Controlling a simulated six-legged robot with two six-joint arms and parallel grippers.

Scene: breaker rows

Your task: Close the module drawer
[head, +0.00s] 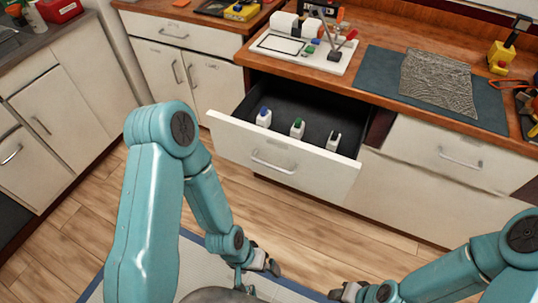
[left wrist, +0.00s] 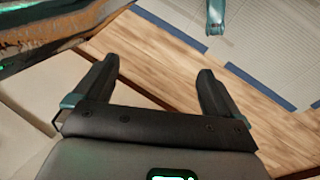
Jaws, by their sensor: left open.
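The module drawer (head: 265,160) stands pulled out below the wooden counter in the head view. Its front is white with a bar handle (head: 272,163). Inside its dark tray stand three small white modules, with a blue-topped one (head: 264,117) at left, a green-topped one (head: 297,127) in the middle and another (head: 334,141) at right. My left gripper (head: 268,268) is low in front of the drawer, apart from it. In the left wrist view its fingers (left wrist: 157,85) are spread and empty. My right gripper (head: 340,293) is at the bottom; its jaws are unclear.
A white board with small parts (head: 300,45) stands on the counter above the drawer. Right of it lies a dark mat (head: 385,65) with a grey textured sheet (head: 436,77). Closed cabinets flank the drawer. The wooden floor (head: 290,215) in front is clear.

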